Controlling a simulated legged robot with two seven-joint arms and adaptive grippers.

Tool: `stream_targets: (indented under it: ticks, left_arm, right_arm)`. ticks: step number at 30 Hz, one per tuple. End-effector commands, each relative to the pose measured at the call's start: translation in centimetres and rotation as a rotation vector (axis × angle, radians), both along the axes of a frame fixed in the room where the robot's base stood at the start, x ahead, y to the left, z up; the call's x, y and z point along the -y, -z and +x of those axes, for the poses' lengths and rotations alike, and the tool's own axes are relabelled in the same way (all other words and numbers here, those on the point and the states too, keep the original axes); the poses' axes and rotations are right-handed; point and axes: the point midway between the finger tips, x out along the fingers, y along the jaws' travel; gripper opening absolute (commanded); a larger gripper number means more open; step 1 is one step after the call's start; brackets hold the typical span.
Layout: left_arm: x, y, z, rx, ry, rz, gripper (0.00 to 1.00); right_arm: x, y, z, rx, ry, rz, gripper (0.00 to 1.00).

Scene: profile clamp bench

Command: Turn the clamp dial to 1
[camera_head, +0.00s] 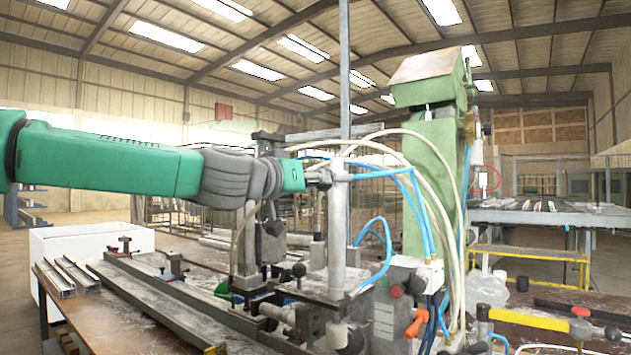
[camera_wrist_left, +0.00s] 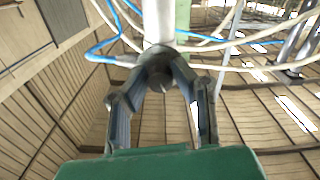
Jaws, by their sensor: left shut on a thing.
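The left arm comes in from the left, and my left gripper (camera_head: 318,178) is at the upper part of a pale upright cylinder (camera_head: 337,225) on the clamp bench. In the left wrist view, both fingers of the gripper (camera_wrist_left: 160,62) close from either side on a dark round knob, which I take as the clamp dial (camera_wrist_left: 158,80). It sits at the end of the pale cylinder (camera_wrist_left: 158,22). No numbers or pointer mark can be read, so the dial's setting cannot be told. In the head view the dial is mostly hidden by the fingers. My right gripper is not in view.
Blue and white hoses (camera_head: 400,172) loop close around the cylinder and gripper. A green machine column (camera_head: 432,170) stands just right. Metal profiles (camera_head: 165,295) lie on the bench at left. An orange-handled lever (camera_head: 416,324) and a yellow clamp (camera_head: 530,318) are at lower right.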

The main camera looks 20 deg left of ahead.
Motion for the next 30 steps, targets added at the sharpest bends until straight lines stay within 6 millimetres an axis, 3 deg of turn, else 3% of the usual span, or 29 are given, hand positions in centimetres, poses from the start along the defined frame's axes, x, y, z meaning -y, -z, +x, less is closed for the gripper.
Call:
stream_targets:
  ticks: [11,30]
  left_arm:
    - [-0.38,-0.46,0.18,-0.029,-0.009,-0.107,0.0]
    - [-0.42,-0.51,0.22,-0.185,-0.009,-0.544,0.0]
  right_arm:
    - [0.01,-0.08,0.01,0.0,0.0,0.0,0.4]
    - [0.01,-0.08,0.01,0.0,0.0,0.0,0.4]
